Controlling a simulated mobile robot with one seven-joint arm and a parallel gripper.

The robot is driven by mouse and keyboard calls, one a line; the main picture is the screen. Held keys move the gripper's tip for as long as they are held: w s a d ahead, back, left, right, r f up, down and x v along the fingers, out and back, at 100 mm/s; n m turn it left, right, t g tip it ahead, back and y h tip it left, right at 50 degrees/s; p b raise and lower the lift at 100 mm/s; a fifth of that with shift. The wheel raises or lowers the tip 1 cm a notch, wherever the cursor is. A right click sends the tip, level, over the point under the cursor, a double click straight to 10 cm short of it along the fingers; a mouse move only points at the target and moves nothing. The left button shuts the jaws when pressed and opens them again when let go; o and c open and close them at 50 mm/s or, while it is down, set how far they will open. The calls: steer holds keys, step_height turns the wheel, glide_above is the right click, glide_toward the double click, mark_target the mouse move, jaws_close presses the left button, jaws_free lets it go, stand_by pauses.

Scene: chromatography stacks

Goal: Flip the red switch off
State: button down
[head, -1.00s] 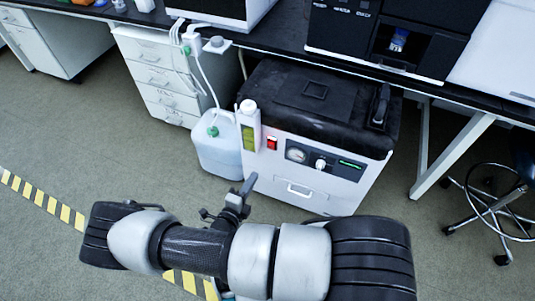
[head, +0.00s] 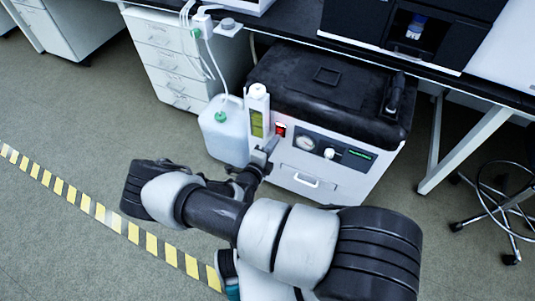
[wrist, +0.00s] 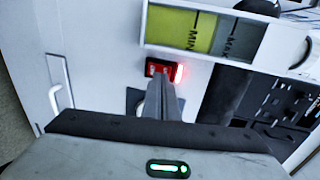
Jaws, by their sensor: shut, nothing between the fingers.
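The red switch (head: 281,130) is on the white front panel of the pump unit (head: 345,175), left of a round gauge. In the wrist view the red switch (wrist: 160,68) is lit, with a bright red glow on its right side. My gripper (head: 268,146) is shut and empty, its tip at the panel just below and left of the switch in the head view. In the wrist view my gripper (wrist: 164,80) reaches up to the switch and covers its lower part. I cannot tell whether the fingertips touch it.
A translucent jug (head: 224,132) is on the floor beside the unit. A drawer handle (head: 306,180) sits lower on the front. The bench (head: 470,88) overhangs behind.

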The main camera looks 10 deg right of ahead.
steer(key=shift+w+d+r, duration=0.15)
steer(key=shift+w+d, duration=0.3)
steer(key=shift+w, duration=0.3)
steer(key=shift+w+d+r, duration=0.25)
steer(key=shift+f, duration=0.15)
steer(key=shift+s+a, duration=0.15)
steer(key=r+p+v, duration=0.2)
steer(key=p+v, duration=0.1)
steer(key=v, duration=1)
steer(key=shift+r, duration=0.2)
